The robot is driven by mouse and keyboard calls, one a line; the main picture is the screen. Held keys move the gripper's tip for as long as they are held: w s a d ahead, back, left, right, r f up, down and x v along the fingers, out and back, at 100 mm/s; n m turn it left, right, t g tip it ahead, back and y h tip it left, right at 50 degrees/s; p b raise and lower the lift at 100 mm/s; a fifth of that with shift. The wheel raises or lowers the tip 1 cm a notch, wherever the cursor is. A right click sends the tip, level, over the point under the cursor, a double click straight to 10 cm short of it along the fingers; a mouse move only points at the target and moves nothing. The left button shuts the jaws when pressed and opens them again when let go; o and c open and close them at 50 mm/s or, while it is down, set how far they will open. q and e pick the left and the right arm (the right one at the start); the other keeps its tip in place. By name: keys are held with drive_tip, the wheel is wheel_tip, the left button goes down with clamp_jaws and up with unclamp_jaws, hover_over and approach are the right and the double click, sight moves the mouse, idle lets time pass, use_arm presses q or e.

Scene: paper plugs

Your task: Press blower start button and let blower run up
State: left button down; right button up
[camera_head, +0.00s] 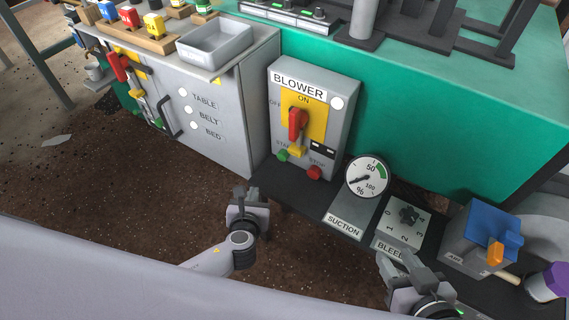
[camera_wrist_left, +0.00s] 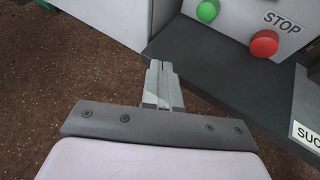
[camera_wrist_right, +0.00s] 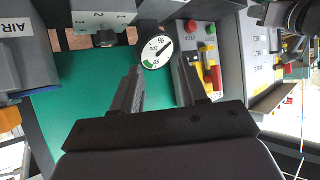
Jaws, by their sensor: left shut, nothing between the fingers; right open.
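The grey blower box (camera_head: 342,128) stands against the green machine, with a red switch handle (camera_head: 297,122) on a yellow plate. Its green start button (camera_head: 283,155) is at lower left and its red stop button (camera_head: 315,172) at lower right. Both show in the left wrist view, green (camera_wrist_left: 208,10) and red (camera_wrist_left: 264,43). My left gripper (camera_head: 242,192) is shut and empty, below and left of the start button, apart from it. My right gripper (camera_head: 396,264) is open and empty near the bleed panel. The suction gauge (camera_head: 367,176) has its needle toward lower left.
A dark ledge (camera_head: 285,190) runs below the blower box. The bleed dial (camera_head: 408,215) and a blue-topped grey box (camera_head: 480,240) are to the right. A grey cabinet (camera_head: 225,130) labelled table, belt and bed stands left. The floor around my left gripper is clear.

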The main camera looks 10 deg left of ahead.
sight(275, 176)
use_arm(q)
drive_tip(key=shift+w+f+m, duration=0.1)
drive_tip(key=shift+w+m, duration=0.45)
drive_tip(key=shift+m, duration=0.05)
use_arm(e)
drive_tip(key=shift+a+f, duration=0.1)
drive_tip(key=shift+f, duration=0.1)
use_arm(q)
drive_tip(key=w+b, duration=0.1)
drive_tip(key=w, duration=0.1)
drive_tip(key=w+d+b, duration=0.1)
drive_tip(key=w, duration=0.1)
drive_tip(key=w+d+b, duration=0.1)
drive_tip(key=w+b, duration=0.1)
drive_tip(key=w, duration=0.1)
drive_tip(key=shift+d+f, duration=0.1)
drive_tip(key=shift+d, duration=0.15)
drive_tip(key=shift+w+d, duration=0.25)
drive_tip(key=shift+w, duration=0.35)
use_arm(e)
drive_tip(key=shift+w+a+f+y, duration=0.15)
drive_tip(key=shift+w+a+y, duration=0.2)
drive_tip(key=shift+a, duration=0.4)
drive_tip(key=shift+w+a+f+y, duration=0.1)
drive_tip(key=shift+w+a+y, duration=0.25)
drive_tip(key=shift+a, duration=0.4)
use_arm(q)
drive_tip(key=shift+w, duration=0.1)
drive_tip(key=shift+w+d, duration=0.15)
drive_tip(key=shift+w, duration=0.15)
